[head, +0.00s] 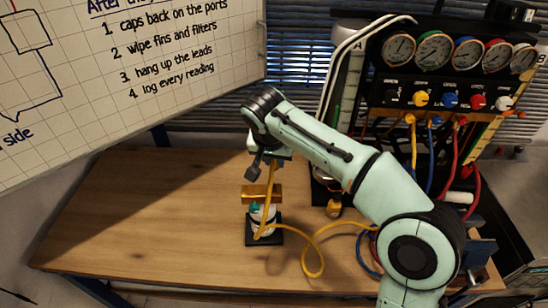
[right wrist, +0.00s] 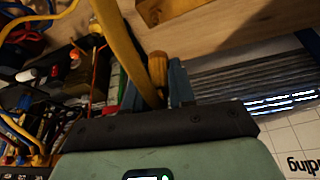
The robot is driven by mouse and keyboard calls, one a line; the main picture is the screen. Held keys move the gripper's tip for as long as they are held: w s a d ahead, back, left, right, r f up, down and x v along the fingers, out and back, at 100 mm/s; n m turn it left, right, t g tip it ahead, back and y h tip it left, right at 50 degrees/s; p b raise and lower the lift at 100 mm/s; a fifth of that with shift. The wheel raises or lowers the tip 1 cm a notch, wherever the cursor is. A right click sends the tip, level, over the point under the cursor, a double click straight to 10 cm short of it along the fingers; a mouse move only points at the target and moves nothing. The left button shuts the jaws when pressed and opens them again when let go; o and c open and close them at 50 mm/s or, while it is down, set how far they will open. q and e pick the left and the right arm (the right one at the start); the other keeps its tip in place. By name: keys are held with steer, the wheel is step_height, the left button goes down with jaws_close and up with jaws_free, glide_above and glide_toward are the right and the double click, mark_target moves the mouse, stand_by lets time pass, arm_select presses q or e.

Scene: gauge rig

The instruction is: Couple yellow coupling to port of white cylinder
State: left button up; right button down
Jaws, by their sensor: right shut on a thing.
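The white cylinder (head: 262,220) stands upright on a black base on the wooden table, with a brass-coloured block (head: 262,194) at its top and a teal part at its side. My right gripper (head: 266,167) is above it, pointing down. In the right wrist view its blue fingers (right wrist: 160,85) are shut on the yellow coupling (right wrist: 157,68). The yellow hose (right wrist: 126,45) runs close beside the fingers; in the head view it passes in front of the cylinder. The coupling looks apart from the cylinder, but its tip and the port are not clear. My left gripper is out of view.
The gauge rig (head: 452,75) stands at the back right with coloured hoses. The yellow hose loops over the table (head: 150,220) right of the cylinder. A small brass-coloured piece (head: 334,209) is near the rig. The table's left side is clear. A whiteboard (head: 130,85) hangs behind.

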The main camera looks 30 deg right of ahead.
mark_target(274, 184)
steer(key=shift+f, duration=0.35)
steer(key=shift+f+b, duration=1.55)
steer(key=shift+f, duration=0.75)
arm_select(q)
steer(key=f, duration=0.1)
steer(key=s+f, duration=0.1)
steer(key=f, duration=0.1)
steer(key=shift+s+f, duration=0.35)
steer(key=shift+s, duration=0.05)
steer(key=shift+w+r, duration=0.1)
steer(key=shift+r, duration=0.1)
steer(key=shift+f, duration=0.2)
arm_select(e)
steer(key=shift+f, duration=0.15)
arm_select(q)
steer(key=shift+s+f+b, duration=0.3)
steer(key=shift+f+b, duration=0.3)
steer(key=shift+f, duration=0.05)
arm_select(e)
steer(key=shift+f, duration=0.9)
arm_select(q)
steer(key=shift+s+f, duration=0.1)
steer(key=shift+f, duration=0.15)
arm_select(e)
steer(key=shift+f, duration=0.4)
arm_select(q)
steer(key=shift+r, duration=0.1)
